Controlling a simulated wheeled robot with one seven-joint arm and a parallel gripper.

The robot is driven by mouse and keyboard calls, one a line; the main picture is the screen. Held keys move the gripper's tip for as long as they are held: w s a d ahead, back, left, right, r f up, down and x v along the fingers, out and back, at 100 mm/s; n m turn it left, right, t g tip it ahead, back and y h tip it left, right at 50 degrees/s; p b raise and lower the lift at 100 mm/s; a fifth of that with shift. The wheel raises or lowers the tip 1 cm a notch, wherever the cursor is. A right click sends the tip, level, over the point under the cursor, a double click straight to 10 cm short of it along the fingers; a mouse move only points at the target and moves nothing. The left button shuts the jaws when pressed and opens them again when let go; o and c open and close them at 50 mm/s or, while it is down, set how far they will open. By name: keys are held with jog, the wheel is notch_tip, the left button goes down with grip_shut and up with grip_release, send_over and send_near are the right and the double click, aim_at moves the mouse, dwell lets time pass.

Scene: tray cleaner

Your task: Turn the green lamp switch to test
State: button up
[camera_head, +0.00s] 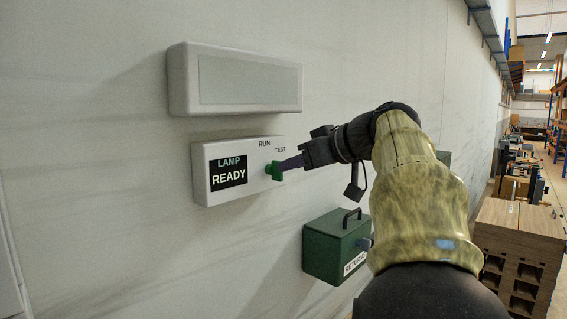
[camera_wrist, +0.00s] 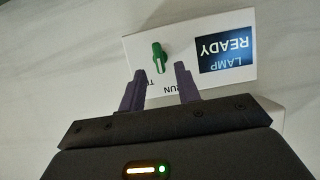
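The green lamp switch (camera_head: 274,171) is a small knob on a white wall panel (camera_head: 200,180), right of a dark display reading LAMP READY (camera_head: 229,174). RUN and TEST labels sit above the knob, TEST further right. In the wrist view the panel appears upside down, with the green switch (camera_wrist: 159,55) showing a pale line that seems to point toward the RUN side. My gripper (camera_wrist: 159,70) has its two purple fingers apart, with the switch in line with the gap just past the tips. In the head view my gripper (camera_head: 284,165) is close at the switch's right; contact cannot be told.
A blank white box (camera_head: 235,80) juts from the wall above the panel. A green box with a handle (camera_head: 335,247), labelled RETURNS, is below and right. Stacked brown crates (camera_head: 520,235) stand at the far right. The wall left of the panel is clear.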

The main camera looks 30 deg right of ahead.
aim_at(275, 170)
jog(key=p+x, duration=0.1)
jog(key=x, duration=0.3)
jog(key=shift+w, duration=0.1)
grip_shut()
